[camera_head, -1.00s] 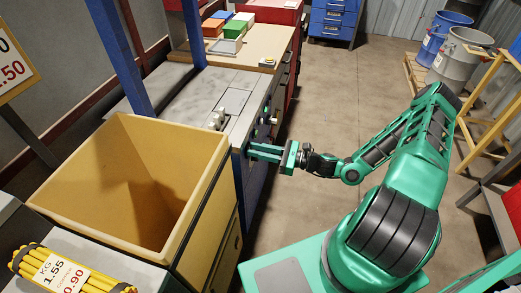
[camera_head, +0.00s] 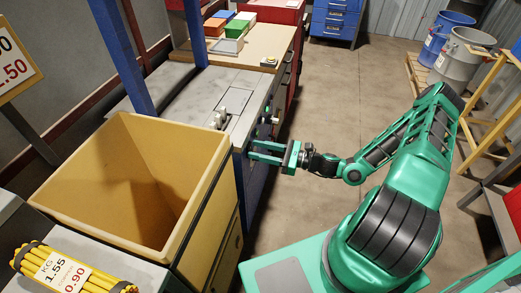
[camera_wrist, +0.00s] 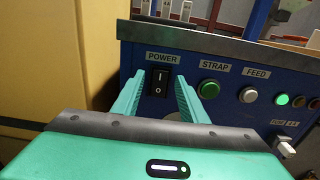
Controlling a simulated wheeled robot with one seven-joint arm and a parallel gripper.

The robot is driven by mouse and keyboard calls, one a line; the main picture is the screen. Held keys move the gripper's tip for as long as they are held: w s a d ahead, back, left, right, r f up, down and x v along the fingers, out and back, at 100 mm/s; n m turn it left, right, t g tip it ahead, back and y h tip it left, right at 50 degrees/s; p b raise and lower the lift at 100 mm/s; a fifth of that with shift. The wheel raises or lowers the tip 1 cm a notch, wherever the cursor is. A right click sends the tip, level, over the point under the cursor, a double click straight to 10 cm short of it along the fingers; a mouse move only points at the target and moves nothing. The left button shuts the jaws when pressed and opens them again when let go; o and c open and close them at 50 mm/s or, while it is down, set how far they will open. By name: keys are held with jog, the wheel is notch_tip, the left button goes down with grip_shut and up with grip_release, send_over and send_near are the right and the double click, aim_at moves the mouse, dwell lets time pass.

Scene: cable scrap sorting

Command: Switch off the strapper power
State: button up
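The strapper (camera_head: 190,108) is a grey-topped machine with a blue front panel (camera_wrist: 225,65). In the wrist view, a black rocker power switch (camera_wrist: 160,82) sits under a POWER label, marked I at the top and O at the bottom. Which side is pressed in, I cannot tell. My gripper (camera_wrist: 160,95) is open and empty, its two green fingers on either side of the switch in this view. I cannot tell whether they touch the panel. In the head view my gripper (camera_head: 252,150) points at the machine's front, and the switch is not clearly visible.
Right of the switch are a green STRAP button (camera_wrist: 208,90), a white FEED button (camera_wrist: 249,95) and a lit green lamp (camera_wrist: 282,99). A large yellow bin (camera_head: 75,190) stands close on the left. Open floor (camera_head: 330,100) lies to the right.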

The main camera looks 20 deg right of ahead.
jog(key=v, duration=1)
jog(key=shift+d, duration=0.2)
jog(key=shift+s, duration=0.1)
jog(key=x, duration=0.7)
jog(key=r+x, duration=0.1)
jog(key=x, duration=0.3)
jog(key=shift+a+r, duration=0.1)
jog(key=shift+c, duration=0.6)
grip_shut()
